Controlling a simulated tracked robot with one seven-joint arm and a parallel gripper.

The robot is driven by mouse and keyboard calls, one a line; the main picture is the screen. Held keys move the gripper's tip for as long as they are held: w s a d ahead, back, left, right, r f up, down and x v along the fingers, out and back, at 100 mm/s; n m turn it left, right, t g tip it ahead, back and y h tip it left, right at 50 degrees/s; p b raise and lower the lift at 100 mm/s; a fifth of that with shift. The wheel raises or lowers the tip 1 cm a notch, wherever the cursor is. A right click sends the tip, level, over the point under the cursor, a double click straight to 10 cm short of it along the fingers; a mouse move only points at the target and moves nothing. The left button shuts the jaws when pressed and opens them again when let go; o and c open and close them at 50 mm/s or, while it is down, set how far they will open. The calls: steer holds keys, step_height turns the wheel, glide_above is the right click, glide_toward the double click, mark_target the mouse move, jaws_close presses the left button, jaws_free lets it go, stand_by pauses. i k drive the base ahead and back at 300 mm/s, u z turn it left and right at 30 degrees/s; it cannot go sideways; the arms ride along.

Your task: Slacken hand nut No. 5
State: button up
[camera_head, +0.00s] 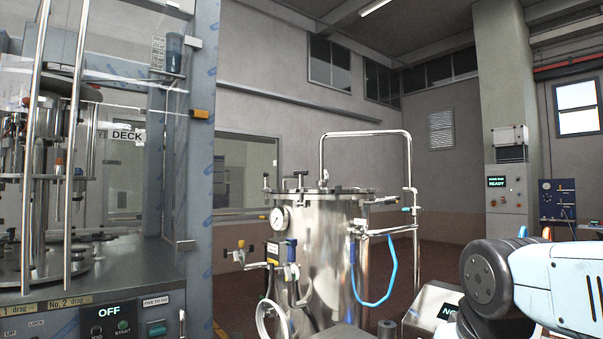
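A steel pressure vessel (325,235) stands upright in the middle of the view, with a round gauge (279,219) on its left side. Small fittings, including an upright one with a crossbar (300,178), stand on its lid (320,191). They are too small to tell which are hand nuts, and I can read no number 5 there. My arm shows at the lower right, to the right of the vessel and apart from it in the picture. My gripper is not in view.
A filling machine (55,180) with clear panels and an "OFF" display (109,311) fills the left. A bent steel rail (366,134) rises behind the vessel. A blue hose (388,290) loops at its right side, and valves (240,254) stick out on its left. A "READY" cabinet (508,190) stands far right.

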mark_target(300, 173)
steer(key=z, duration=0.4)
steer(key=i, duration=0.9)
steer(key=u, duration=0.3)
